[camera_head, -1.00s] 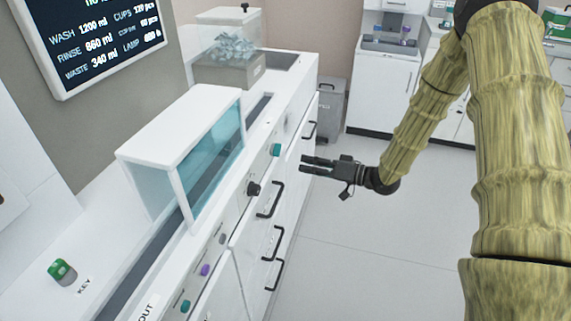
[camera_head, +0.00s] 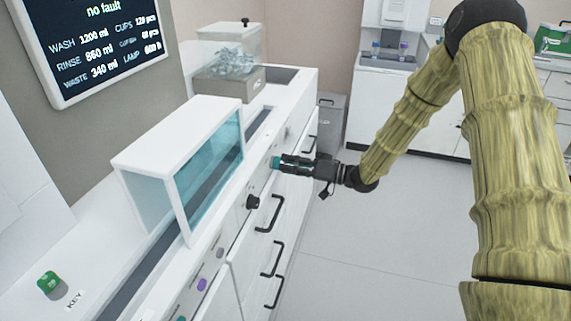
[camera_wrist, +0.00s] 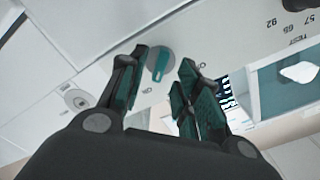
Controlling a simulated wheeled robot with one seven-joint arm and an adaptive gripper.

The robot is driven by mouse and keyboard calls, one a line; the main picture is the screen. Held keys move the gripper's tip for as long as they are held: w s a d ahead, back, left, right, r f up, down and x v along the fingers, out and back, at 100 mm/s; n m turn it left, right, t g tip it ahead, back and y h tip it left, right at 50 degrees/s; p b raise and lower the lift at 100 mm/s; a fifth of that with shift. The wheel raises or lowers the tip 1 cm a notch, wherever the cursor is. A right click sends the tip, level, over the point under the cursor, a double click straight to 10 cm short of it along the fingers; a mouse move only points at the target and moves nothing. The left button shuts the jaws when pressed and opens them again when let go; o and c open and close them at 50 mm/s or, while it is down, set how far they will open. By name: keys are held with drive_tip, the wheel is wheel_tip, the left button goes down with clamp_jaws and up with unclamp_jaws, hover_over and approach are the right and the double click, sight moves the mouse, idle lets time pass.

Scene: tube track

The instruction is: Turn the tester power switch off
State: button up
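A round grey switch with a teal bar handle (camera_wrist: 160,66) is on the white front panel in the wrist view. I cannot read a label naming it the tester power switch. My gripper (camera_wrist: 164,58) is open, one finger on each side of the teal handle in the picture. I cannot tell whether the fingers touch it. In the head view my gripper (camera_head: 283,163) is at the panel, and the teal knob (camera_head: 275,162) shows at its fingertips. The handle's exact angle is hard to judge.
A black knob (camera_head: 252,202) and a purple button (camera_head: 202,284) are nearer on the same panel. Drawer handles (camera_head: 268,213) stick out below. A glass-sided cover (camera_head: 213,160) stands on the counter. The floor (camera_head: 390,260) to the right is clear.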

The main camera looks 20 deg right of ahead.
drive_tip(key=shift+x, duration=0.9)
clamp_jaws()
